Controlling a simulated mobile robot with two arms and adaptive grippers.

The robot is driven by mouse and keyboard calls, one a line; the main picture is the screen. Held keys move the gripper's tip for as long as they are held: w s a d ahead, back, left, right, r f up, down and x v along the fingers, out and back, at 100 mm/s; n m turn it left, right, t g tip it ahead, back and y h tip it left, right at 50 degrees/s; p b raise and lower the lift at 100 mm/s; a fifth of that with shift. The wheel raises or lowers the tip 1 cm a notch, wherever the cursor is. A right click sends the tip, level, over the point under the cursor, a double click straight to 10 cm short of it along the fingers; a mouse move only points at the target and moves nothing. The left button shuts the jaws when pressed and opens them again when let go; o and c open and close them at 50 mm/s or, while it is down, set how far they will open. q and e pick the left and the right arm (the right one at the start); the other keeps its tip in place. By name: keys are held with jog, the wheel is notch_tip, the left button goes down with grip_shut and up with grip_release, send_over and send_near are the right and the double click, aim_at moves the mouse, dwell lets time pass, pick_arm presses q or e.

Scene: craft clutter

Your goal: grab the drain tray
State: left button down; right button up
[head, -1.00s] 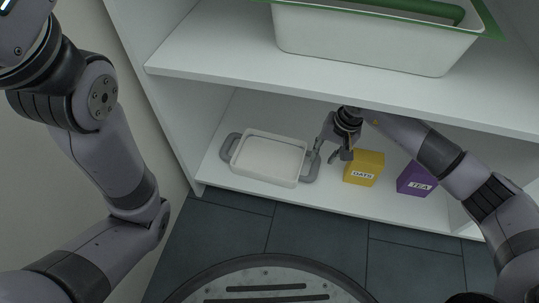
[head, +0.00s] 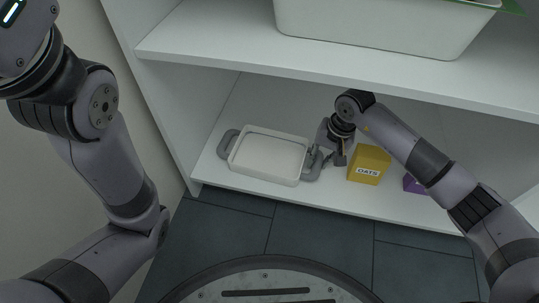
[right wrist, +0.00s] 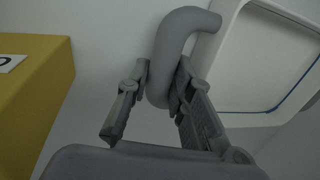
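The drain tray (head: 267,156) is a shallow white tray with a grey loop handle at each end. It rests on the lower shelf at the left in the head view. My right gripper (head: 324,158) is at its right-hand handle. In the right wrist view the two fingers (right wrist: 163,85) lie on either side of the grey handle (right wrist: 185,25), close against it, and look shut on it. The tray's white rim (right wrist: 222,60) shows to the right there. My left arm is at the left of the head view; its gripper fingers are out of view.
A yellow oats box (head: 368,165) stands just right of my right gripper, and its side fills the left of the right wrist view. A purple box (head: 416,185) is partly behind my right arm. The upper shelf (head: 300,67) with a white bin (head: 385,28) overhangs.

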grip_shut()
jog(key=shift+r, duration=0.15)
